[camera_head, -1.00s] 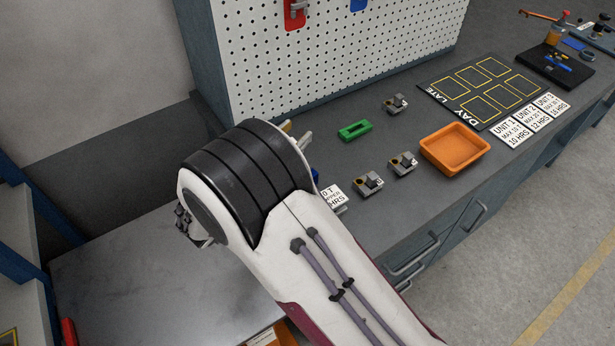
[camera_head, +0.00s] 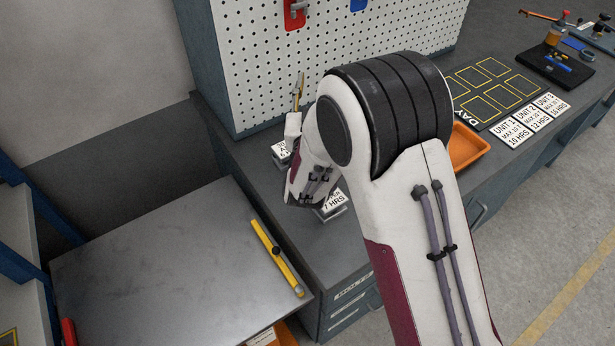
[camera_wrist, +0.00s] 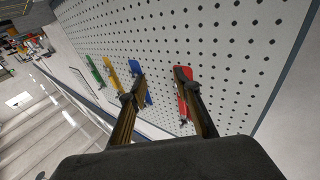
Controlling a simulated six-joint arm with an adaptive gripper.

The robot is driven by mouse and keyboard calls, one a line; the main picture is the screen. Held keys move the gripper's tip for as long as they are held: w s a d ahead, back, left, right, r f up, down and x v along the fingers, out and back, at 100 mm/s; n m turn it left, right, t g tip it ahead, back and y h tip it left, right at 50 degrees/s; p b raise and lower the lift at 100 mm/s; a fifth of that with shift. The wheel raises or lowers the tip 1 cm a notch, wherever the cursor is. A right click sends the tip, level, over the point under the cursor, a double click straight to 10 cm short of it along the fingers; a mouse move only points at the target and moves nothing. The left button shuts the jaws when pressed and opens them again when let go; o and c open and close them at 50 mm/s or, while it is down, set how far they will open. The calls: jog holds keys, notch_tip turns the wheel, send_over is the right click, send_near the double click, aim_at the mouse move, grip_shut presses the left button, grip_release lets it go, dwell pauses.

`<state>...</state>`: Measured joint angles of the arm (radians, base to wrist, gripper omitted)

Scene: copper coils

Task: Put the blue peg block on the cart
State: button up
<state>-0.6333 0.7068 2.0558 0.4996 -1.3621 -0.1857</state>
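The blue peg block (camera_head: 357,4) hangs on the white pegboard, cut by the top edge of the head view. In the wrist view the blue peg block (camera_wrist: 147,98) shows partly behind my left finger. My gripper (camera_wrist: 163,82) is open, its two fingers spread with only pegboard between them. In the head view my gripper is mostly hidden; a finger (camera_head: 299,92) shows low before the pegboard.
A red peg block (camera_head: 294,14) hangs on the pegboard; in the wrist view it is by the right finger. Yellow (camera_wrist: 111,73) and green (camera_wrist: 94,70) pieces hang further left. An orange tray (camera_head: 466,148) is partly behind my arm. Most of the cart top is clear.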

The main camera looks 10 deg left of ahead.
jog(key=n+y, duration=0.1)
jog(key=y, duration=0.1)
jog(key=n+g+y, duration=0.7)
jog(key=n+g, duration=0.1)
jog(key=g, duration=0.3)
send_over(340, 198)
notch_tip(340, 198, down, 9)
jog(key=shift+w+r, duration=0.1)
jog(key=shift+w, duration=0.05)
jog(key=shift+s+d+f+n+g, duration=0.2)
jog(key=shift+f+n+g, duration=0.1)
jog(key=shift+g, duration=0.1)
jog(key=shift+a+f, duration=0.1)
jog(key=shift+f, duration=2.2)
jog(key=shift+w, duration=0.1)
jog(key=shift+a, duration=0.1)
jog(key=shift+x, duration=3.3)
jog(key=shift+w+f, duration=0.15)
